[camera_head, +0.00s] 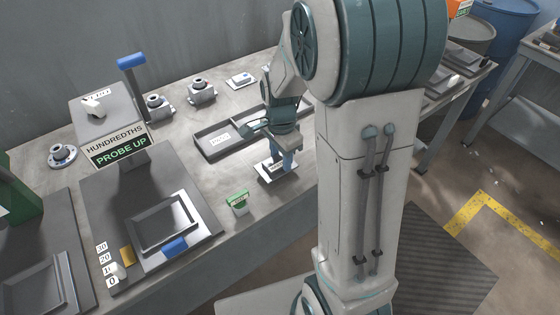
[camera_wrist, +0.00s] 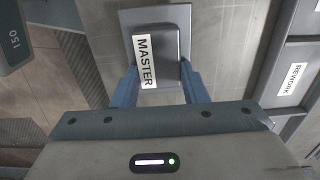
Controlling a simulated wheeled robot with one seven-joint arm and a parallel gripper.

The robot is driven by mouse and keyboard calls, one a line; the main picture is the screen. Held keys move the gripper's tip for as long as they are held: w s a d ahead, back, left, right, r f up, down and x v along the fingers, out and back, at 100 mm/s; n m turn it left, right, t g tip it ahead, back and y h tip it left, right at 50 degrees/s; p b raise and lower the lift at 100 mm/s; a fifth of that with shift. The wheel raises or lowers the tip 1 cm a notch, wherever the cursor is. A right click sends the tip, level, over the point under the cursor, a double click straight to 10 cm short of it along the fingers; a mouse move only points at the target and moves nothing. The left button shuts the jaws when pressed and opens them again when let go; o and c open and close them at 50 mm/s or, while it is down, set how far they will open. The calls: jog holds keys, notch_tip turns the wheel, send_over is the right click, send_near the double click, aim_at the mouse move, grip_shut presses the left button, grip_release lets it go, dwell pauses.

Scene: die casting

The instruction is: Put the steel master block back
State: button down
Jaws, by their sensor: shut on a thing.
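The steel master block (camera_wrist: 168,58) is a dark grey block with a white MASTER label, in the wrist view between the two blue fingers of my gripper (camera_wrist: 158,78). My gripper is shut on it. A grey square plate (camera_wrist: 178,14) shows under and beyond the block. In the head view my gripper (camera_head: 284,160) points down at the front part of the bench, over a small pale-edged plate (camera_head: 265,179). The block is mostly hidden there by the fingers. I cannot tell whether it touches the plate.
A dark divided tray (camera_head: 210,153) lies behind my gripper; its REWORK compartment (camera_wrist: 283,82) shows at right in the wrist view. A green-topped small box (camera_head: 238,203) stands to the left on the bench (camera_head: 265,215). The probe gauge (camera_head: 118,150) is farther left.

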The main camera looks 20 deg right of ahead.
jog(key=shift+f, duration=1.2)
jog(key=shift+f, duration=0.2)
jog(key=c, duration=0.9)
grip_release()
jog(key=shift+o, duration=0.2)
jog(key=shift+r, duration=0.1)
